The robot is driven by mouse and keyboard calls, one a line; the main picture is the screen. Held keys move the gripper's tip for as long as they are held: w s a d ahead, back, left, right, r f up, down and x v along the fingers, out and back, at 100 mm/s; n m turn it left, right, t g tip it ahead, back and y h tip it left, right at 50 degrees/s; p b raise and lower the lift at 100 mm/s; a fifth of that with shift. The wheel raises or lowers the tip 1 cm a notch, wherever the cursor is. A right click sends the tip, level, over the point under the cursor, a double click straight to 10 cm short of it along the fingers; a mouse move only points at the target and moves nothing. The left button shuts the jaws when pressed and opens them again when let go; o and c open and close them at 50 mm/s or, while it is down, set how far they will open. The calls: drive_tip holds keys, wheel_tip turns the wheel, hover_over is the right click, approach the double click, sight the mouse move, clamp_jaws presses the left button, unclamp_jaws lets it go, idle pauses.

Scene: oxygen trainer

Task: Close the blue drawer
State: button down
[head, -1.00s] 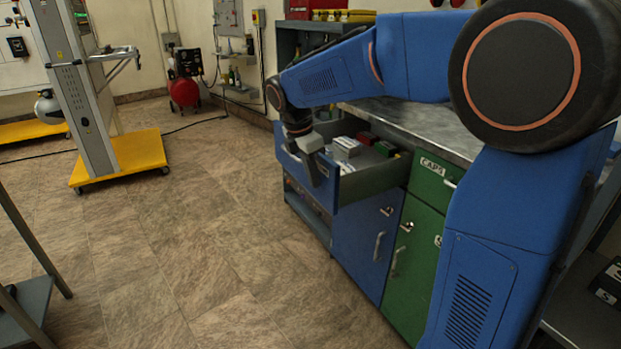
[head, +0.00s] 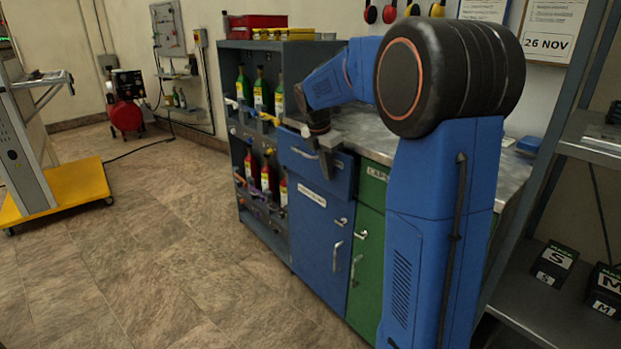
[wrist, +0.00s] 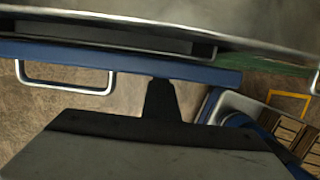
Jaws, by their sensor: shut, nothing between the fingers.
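The blue drawer (head: 305,168) is at the top of the blue cabinet, under the metal worktop. My gripper (head: 326,172) is shut and empty, pointing down in front of the drawer's right part. In the wrist view my gripper (wrist: 160,98) is at the drawer front; whether it touches cannot be told.
The blue door (head: 318,235) is below the drawer and the green cabinet (head: 368,260) to its right. An open shelf with several bottles (head: 258,90) stands at left. The worktop (head: 375,140) is above.

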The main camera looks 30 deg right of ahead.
drive_tip(key=d, duration=0.2)
drive_tip(key=w+d, duration=0.1)
drive_tip(key=d, duration=0.1)
drive_tip(key=shift+d, duration=0.15)
drive_tip(key=shift+d+r, duration=0.1)
